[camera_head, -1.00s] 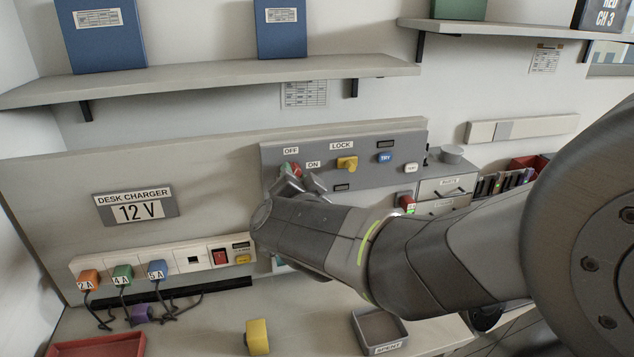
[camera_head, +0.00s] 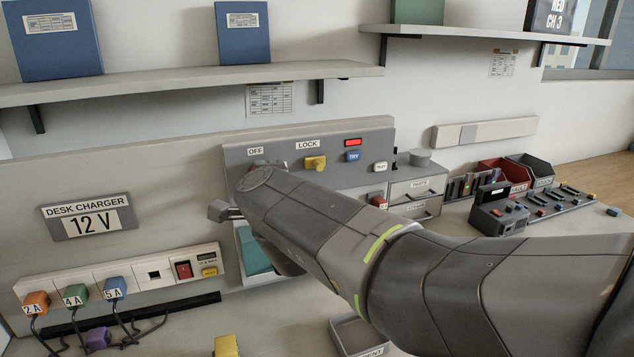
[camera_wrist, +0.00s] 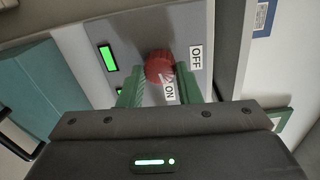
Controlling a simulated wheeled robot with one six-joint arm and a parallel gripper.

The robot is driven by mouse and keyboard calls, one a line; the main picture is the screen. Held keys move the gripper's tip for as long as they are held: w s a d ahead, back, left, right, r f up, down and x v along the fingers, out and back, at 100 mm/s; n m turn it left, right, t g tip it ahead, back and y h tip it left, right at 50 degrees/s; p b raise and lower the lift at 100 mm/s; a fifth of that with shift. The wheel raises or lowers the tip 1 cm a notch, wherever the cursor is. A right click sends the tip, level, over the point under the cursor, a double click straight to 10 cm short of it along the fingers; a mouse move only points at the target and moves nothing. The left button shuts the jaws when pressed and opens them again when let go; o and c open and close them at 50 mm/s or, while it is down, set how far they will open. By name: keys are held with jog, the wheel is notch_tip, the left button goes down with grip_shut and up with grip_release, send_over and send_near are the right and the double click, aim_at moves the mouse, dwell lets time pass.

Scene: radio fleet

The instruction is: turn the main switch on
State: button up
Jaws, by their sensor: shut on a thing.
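The main switch is a red round knob (camera_wrist: 158,66) on a grey panel, between an OFF label (camera_wrist: 196,59) and an ON label (camera_wrist: 170,90) in the wrist view. A white mark on the knob points toward ON. My gripper (camera_wrist: 160,82) has its green fingers on both sides of the knob and is shut on it. Two green lamps (camera_wrist: 108,58) are lit beside it. In the head view my arm hides the knob and the ON label; the OFF label (camera_head: 256,151) shows above my wrist. A red lamp (camera_head: 352,142) is lit on the panel.
A yellow LOCK knob (camera_head: 315,163) and a blue TRY button (camera_head: 353,156) sit right of my wrist. A charger strip (camera_head: 140,275) with coloured plugs is at left. A shelf (camera_head: 190,80) runs above. A grey tray (camera_head: 365,335) lies below my arm.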

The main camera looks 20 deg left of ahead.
jog(key=shift+f+m+b, duration=0.1)
jog(key=shift+m+b, duration=0.25)
jog(key=shift+m, duration=0.65)
jog(key=o, duration=1)
jog(key=shift+s+d, duration=0.1)
jog(key=p+v, duration=0.5)
jog(key=v, duration=0.8)
jog(key=shift+s+d+p, duration=0.15)
jog(key=shift+d+p, duration=0.05)
jog(key=shift+p, duration=0.2)
